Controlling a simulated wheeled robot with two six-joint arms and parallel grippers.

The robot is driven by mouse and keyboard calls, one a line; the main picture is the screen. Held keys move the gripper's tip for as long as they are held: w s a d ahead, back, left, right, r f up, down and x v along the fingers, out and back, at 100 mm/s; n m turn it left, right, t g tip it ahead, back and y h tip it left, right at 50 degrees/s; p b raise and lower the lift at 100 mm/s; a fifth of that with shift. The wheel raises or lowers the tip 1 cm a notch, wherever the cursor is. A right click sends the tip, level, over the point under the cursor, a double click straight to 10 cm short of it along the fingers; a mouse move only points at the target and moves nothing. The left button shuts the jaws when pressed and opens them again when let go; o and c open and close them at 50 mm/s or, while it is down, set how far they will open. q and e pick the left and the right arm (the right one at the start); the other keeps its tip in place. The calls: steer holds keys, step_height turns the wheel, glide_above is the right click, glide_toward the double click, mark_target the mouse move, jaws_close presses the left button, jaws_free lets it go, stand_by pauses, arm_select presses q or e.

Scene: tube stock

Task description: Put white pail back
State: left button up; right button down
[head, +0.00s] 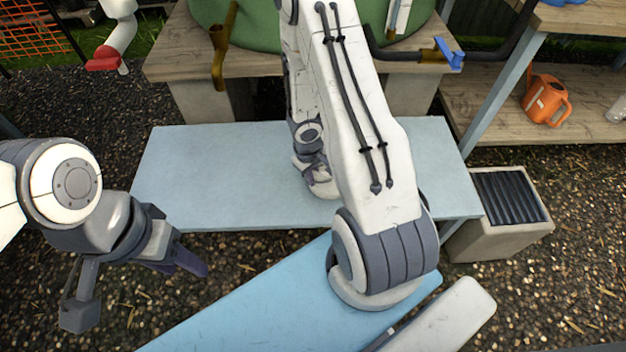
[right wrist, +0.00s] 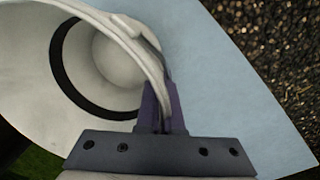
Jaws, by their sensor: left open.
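The white pail (right wrist: 110,55) fills the upper left of the right wrist view, its open mouth facing the camera and a dark ring inside. My right gripper (right wrist: 161,105) has one finger on each side of the pail's wall at the rim and is shut on it. In the head view my right arm hides the pail, and only part of the right gripper (head: 318,180) shows above the light blue bench (head: 215,180). I cannot tell whether the pail touches the bench. My left gripper (head: 138,288) is open and empty at the lower left, over the gravel.
The left part of the bench is clear. A wooden stand (head: 235,62) with a green drum-like body (head: 260,25) and brass taps is behind it. An orange watering can (head: 546,98) sits on a wooden shelf at right. A concrete block with a dark grate (head: 505,235) stands beside the bench's right end.

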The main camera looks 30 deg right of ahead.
steer(key=shift+f, duration=0.1)
steer(key=c, duration=1.1)
jaws_free()
